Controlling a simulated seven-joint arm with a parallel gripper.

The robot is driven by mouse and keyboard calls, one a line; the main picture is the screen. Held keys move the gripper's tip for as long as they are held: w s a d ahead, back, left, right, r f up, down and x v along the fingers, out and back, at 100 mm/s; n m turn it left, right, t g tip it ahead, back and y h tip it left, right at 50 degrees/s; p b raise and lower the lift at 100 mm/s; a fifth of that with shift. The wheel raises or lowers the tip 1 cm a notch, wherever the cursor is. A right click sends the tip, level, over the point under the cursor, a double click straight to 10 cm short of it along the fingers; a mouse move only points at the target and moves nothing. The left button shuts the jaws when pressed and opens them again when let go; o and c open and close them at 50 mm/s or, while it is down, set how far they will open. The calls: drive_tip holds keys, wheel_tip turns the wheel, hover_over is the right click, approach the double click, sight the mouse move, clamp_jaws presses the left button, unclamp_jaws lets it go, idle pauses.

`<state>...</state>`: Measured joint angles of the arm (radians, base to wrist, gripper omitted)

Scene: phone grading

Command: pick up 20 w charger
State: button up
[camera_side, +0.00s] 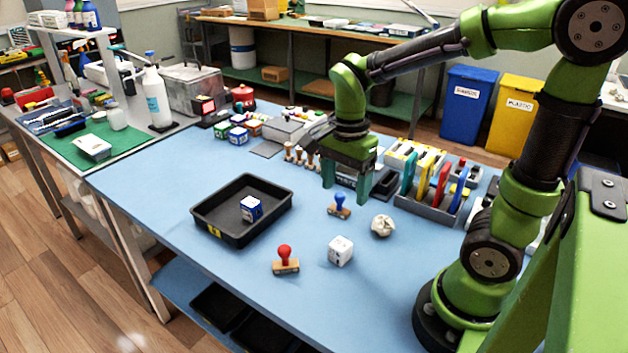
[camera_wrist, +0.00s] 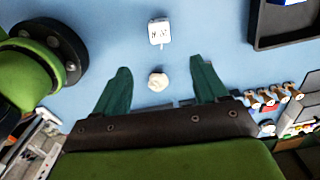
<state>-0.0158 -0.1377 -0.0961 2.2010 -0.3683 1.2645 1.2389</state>
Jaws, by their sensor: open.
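The 20 W charger looks to be the small white block (camera_side: 340,251) with dark marks, lying on the blue table in front of my gripper. In the wrist view the white block (camera_wrist: 160,33) lies beyond the fingertips, near the top centre, with a thin prong-like part toward me. My gripper (camera_side: 346,184) points down above the table, farther back than the block, open and apart from it. In the wrist view my gripper (camera_wrist: 160,68) shows two spread green fingers with nothing held. A crumpled white ball (camera_wrist: 157,80) appears between them, lower on the table.
A black tray (camera_side: 212,224) holding a blue-white box (camera_side: 250,208) stands left. A red-knobbed stamp (camera_side: 285,262) and a blue stamp (camera_side: 339,208) stand near the block. A grey rack (camera_side: 430,210) of colourful upright items is right of my gripper.

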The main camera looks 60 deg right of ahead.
sight(341, 244)
drive_tip(key=shift+m, duration=0.3)
wheel_tip(341, 244, down, 17)
drive_tip(key=shift+a, duration=0.1)
idle(0.4)
drive_tip(key=shift+r, duration=0.1)
drive_tip(key=c, duration=1.1)
